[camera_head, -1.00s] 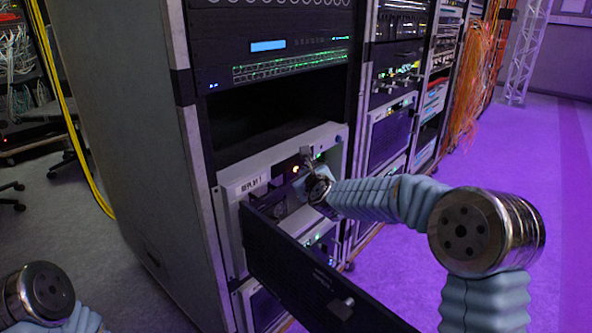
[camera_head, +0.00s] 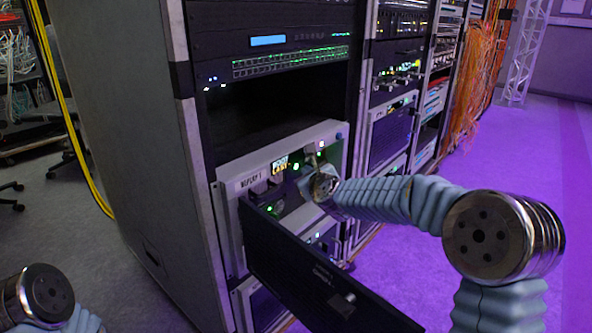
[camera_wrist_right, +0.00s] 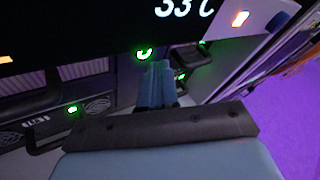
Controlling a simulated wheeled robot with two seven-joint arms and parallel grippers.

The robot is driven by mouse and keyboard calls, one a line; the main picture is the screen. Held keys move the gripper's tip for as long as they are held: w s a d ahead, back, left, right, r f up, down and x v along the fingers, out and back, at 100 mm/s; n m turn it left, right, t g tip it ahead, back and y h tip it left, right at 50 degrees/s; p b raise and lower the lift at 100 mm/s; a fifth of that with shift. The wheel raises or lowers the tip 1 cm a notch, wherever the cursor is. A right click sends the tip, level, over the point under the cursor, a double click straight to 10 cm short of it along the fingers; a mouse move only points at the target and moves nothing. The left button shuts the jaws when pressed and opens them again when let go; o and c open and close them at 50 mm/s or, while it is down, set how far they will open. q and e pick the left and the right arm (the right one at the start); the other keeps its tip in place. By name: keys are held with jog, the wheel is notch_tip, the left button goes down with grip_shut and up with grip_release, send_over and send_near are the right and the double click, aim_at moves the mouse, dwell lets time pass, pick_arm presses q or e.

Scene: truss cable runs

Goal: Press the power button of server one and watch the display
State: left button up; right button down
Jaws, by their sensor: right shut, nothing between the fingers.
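Server one is the light grey unit labelled like "REPLAY 1" (camera_head: 229,185), low in the rack, with its dark front door (camera_head: 300,270) swung open. A small display (camera_head: 280,165) on its front is lit with yellow text, too small to read surely. A green light (camera_head: 296,167), seemingly the power button, glows beside it; a green ring (camera_wrist_right: 144,53) shows in the right wrist view. My right gripper (camera_head: 306,182) is shut and empty, just in front of the panel. Its fingertips (camera_wrist_right: 157,68) are just below the ring, apparently apart from it. My left gripper is out of view.
The open door projects toward me below my right arm. A dark panel with large "33 C" digits (camera_wrist_right: 184,8) tops the wrist view. More racks (camera_head: 390,130) and orange cables (camera_head: 468,100) stand to the right; purple-lit floor (camera_head: 555,180) is clear.

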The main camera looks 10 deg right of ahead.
jog(key=s+d+b, duration=0.1)
jog(key=s+b, duration=0.1)
jog(key=s+d+b, duration=0.1)
jog(key=s+d, duration=0.1)
jog(key=shift+b, duration=0.35)
dwell(0.7)
